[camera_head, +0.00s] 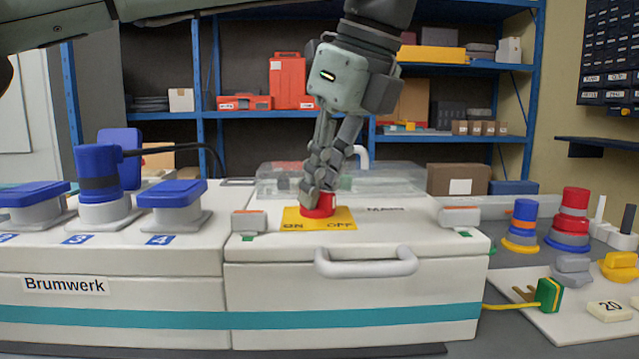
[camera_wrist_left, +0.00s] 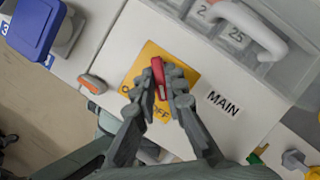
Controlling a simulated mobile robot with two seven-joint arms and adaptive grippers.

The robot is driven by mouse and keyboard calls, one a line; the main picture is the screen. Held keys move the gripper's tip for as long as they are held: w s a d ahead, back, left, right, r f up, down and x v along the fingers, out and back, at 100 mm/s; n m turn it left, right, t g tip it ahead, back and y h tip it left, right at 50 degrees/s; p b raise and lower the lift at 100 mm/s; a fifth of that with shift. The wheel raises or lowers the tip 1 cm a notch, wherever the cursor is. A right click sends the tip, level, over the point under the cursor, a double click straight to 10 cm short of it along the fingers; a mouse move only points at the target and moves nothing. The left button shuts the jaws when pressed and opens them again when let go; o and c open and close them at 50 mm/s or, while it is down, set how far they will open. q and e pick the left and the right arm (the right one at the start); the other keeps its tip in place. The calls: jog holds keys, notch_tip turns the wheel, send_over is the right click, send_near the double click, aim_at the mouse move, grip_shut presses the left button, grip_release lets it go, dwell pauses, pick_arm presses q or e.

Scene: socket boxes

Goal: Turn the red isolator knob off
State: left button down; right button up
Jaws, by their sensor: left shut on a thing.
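The red isolator knob (camera_head: 319,212) sits on a yellow plate (camera_head: 290,216) marked ON and OFF, on top of the white box (camera_head: 350,270). My left gripper (camera_head: 319,195) reaches down from above and is shut on the knob. In the left wrist view the knob's red handle (camera_wrist_left: 158,72) is between the two fingertips (camera_wrist_left: 160,90), on the yellow plate (camera_wrist_left: 150,52). The MAIN label (camera_wrist_left: 222,103) is beside the plate. The fingers partly hide the knob in the head view. My right gripper is not in view.
A white handle (camera_head: 366,262) stands out from the box front. Blue-lidded sockets (camera_head: 172,205) and a blue plug (camera_head: 97,172) are at the left. A clear cover (camera_head: 400,180) stands behind the knob. Red and blue plugs (camera_head: 570,220) are at the right.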

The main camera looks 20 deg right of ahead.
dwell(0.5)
pick_arm(q)
jog(key=c, duration=1.6)
grip_release()
jog(key=shift+r, duration=0.1)
jog(key=v, duration=1.2)
